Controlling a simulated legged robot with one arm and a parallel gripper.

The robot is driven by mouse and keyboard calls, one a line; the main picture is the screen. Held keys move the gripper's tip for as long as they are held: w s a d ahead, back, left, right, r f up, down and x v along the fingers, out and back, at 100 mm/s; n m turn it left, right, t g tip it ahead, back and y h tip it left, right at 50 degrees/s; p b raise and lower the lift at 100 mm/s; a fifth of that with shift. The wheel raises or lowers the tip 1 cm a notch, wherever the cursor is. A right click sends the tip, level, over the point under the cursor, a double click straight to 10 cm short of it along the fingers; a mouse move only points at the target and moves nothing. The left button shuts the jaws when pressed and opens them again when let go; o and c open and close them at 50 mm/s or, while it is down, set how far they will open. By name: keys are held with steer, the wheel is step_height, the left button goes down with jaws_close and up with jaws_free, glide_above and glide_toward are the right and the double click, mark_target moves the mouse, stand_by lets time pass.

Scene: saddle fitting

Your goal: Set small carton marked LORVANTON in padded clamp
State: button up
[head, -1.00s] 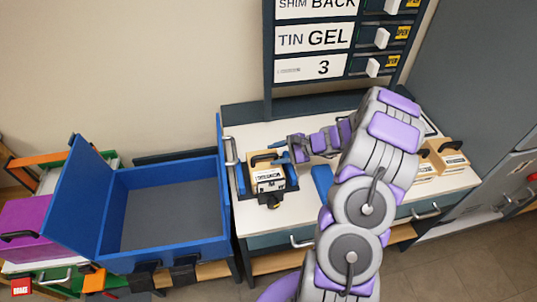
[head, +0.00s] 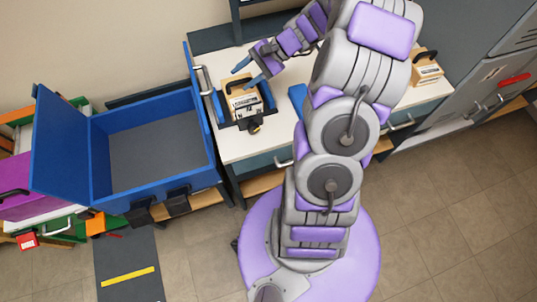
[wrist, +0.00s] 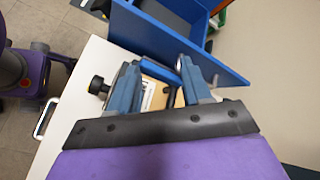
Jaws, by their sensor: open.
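A small tan carton (head: 241,98) with a black handle on top and a white label sits upright in the padded clamp (head: 269,98), between its blue pads. The label is too small to read. My gripper (head: 248,74) is open, its blue fingers apart just above and to the right of the carton's upper part. In the wrist view, my gripper (wrist: 160,70) has its fingers on either side of the carton (wrist: 155,95) and dark handle, as seen from here. I cannot tell whether either finger touches. The clamp's black knob (head: 254,127) is at its front.
An open blue chest (head: 157,186) stands left of the white bench (head: 228,150). Another tan carton (head: 427,68) with a black handle is at the bench's right end. A blue object (head: 298,100) lies right of the clamp, partly behind my arm.

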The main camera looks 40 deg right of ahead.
steer(key=s+a+r+n+g+h, duration=0.3)
steer(key=s+a+r+n+g, duration=0.3)
steer(key=s+a, duration=0.65)
steer(key=s+r+n+h, duration=0.2)
steer(key=s+n+h, duration=0.1)
steer(key=s, duration=0.6)
steer(key=s+r+n+h, duration=0.2)
steer(key=s+n+h, duration=0.2)
steer(key=s, duration=0.4)
steer(key=shift+s+a, duration=0.4)
